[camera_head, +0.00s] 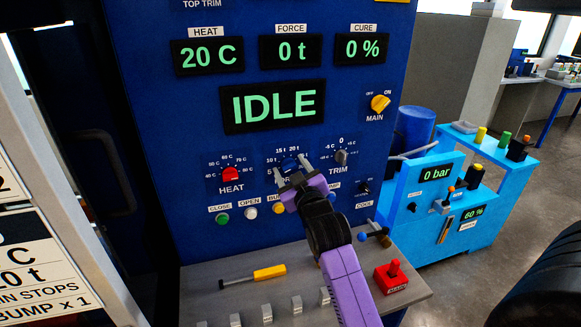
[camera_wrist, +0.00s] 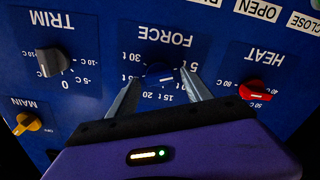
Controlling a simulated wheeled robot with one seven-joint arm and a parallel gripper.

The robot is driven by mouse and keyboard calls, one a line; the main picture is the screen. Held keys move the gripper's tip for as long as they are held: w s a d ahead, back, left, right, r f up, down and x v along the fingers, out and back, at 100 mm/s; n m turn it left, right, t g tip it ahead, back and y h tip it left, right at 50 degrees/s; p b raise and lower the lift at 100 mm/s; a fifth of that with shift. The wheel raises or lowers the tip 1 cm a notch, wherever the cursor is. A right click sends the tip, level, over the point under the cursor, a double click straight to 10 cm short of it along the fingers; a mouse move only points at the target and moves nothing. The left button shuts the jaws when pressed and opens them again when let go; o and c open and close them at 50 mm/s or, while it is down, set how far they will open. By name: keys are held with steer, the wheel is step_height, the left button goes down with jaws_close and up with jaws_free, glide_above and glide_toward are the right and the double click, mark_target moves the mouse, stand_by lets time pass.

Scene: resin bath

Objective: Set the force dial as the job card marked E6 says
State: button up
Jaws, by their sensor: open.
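The blue force dial (camera_head: 289,164) sits on the blue panel under the FORCE scale, partly hidden by my gripper in the head view. In the wrist view the force dial (camera_wrist: 158,76) shows upside down between my fingers, with scale marks around it. Which mark it points to is unclear. My gripper (camera_head: 291,164) is open, one finger on either side of the dial; contact cannot be told. The FORCE display (camera_head: 291,51) reads 0 t. A job card (camera_head: 40,275) at the left edge is cut off; "0 t" and "BUMP X 1" show, but no E6 mark.
The red heat dial (camera_head: 230,174) is left of the force dial and the grey trim dial (camera_head: 341,157) right. A row of buttons, including a green one (camera_head: 222,218), lies below. A yellow-handled tool (camera_head: 268,272) lies on the grey ledge. The large display (camera_head: 273,105) reads IDLE.

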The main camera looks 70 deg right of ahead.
jaws_close()
stand_by(0.3)
